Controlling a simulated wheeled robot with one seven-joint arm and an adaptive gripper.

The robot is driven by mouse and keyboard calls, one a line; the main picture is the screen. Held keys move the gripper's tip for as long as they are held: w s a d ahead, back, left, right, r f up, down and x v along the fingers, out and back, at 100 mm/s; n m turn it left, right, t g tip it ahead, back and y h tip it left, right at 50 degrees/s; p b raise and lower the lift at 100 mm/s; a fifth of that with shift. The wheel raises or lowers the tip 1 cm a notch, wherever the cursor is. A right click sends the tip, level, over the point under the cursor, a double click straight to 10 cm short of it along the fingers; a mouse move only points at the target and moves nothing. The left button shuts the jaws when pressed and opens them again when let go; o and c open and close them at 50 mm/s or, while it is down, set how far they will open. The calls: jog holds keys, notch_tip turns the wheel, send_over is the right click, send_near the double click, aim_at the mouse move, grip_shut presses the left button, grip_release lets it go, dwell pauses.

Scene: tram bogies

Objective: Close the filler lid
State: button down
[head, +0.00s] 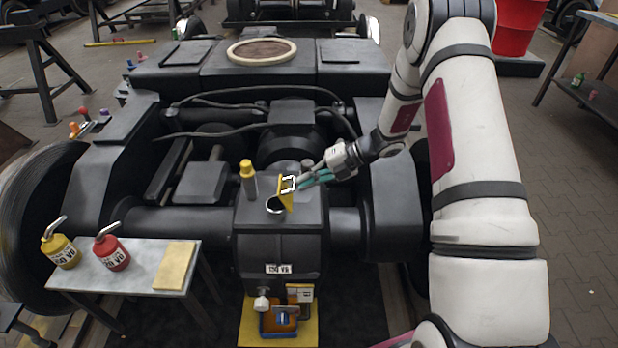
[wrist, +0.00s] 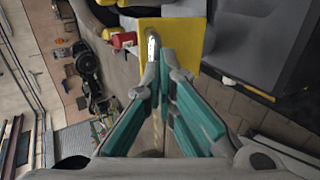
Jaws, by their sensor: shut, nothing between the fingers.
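The yellow filler lid (head: 286,195) stands raised on its edge beside the round filler opening (head: 274,206), on top of the dark gearbox housing. A pale bracket-like shape shows at the lid's upper part. My gripper (head: 303,182) is just right of the lid, its teal fingers pointing left towards it. In the wrist view my gripper (wrist: 161,55) is shut and empty, with its tips in front of the yellow lid face (wrist: 185,40). I cannot tell whether the tips touch the lid.
A yellow-capped post (head: 247,178) stands left behind the opening. Hoses (head: 250,93) arch behind the housing. A side table (head: 135,278) at the lower left holds a yellow can (head: 62,252), a red can (head: 112,253) and a yellow cloth-like sheet (head: 175,266). A blue bin (head: 279,322) sits below the housing.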

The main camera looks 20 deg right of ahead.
jog(key=shift+a+r, duration=0.1)
jog(key=shift+w+a+r+h+p, duration=0.1)
jog(key=shift+a+h+p, duration=0.1)
jog(key=shift+h+p, duration=0.25)
